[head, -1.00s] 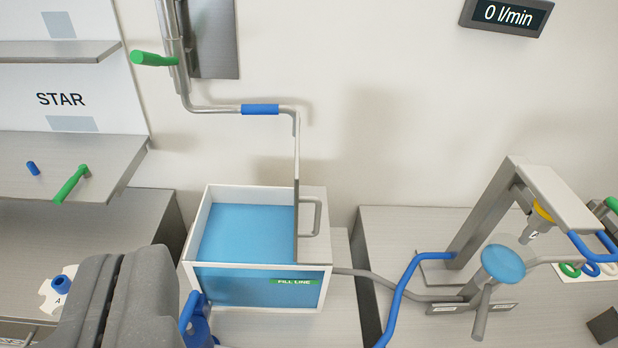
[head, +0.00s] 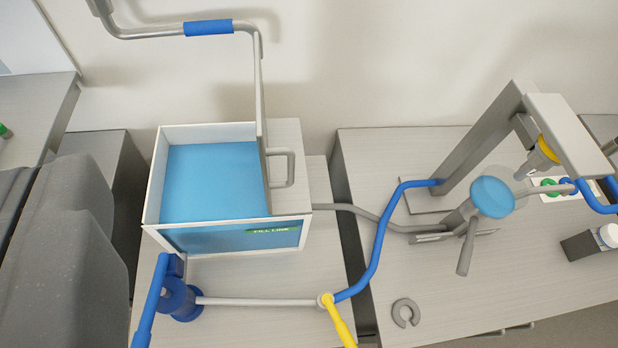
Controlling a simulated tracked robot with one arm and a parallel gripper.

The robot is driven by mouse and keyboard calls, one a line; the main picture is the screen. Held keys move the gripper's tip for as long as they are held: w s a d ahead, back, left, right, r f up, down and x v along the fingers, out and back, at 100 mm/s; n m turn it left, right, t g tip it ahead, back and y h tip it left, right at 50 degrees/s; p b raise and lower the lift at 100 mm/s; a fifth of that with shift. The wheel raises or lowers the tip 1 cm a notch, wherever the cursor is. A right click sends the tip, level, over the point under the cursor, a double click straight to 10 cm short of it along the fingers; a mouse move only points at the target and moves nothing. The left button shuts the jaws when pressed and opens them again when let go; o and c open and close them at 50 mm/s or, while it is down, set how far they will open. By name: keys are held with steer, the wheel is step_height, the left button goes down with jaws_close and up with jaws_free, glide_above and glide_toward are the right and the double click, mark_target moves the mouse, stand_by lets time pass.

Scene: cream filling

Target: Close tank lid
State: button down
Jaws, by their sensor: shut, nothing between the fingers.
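The tank (head: 152,190) is a white-framed box, open at the top over most of its width, with blue liquid (head: 212,178) inside and a green fill-line label on its front. The tank lid (head: 261,130) stands upright, seen nearly edge-on, at the right side of the opening. A grey handle (head: 291,168) sticks out from its right face. My gripper (head: 45,180) shows as large grey fingers at the left edge, partly cut off. It is shut and empty, in the picture left of the tank, and apart from the lid.
A blue valve (head: 180,300) and a pipe with a yellow lever (head: 340,322) lie in front of the tank. A stand with a blue disc (head: 492,197) is on the right bench.

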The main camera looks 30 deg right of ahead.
steer(key=w+d+f+m+g+y+p, duration=0.15)
steer(key=w+d+f+g+p, duration=0.35)
steer(key=w+d+f, duration=0.65)
steer(key=s+d+f+m+g+p, duration=0.2)
steer(key=d+f+p, duration=0.2)
steer(key=d+f, duration=0.65)
steer(key=w+a+f+p, duration=0.2)
steer(key=w+a+f, duration=0.3)
steer(key=w+f, duration=0.2)
steer(key=shift+a+f+y+p, duration=0.15)
steer(key=shift+y+p, duration=0.15)
steer(key=shift+y, duration=0.05)
steer(key=shift+w+a, duration=0.1)
steer(key=shift+w, duration=0.05)
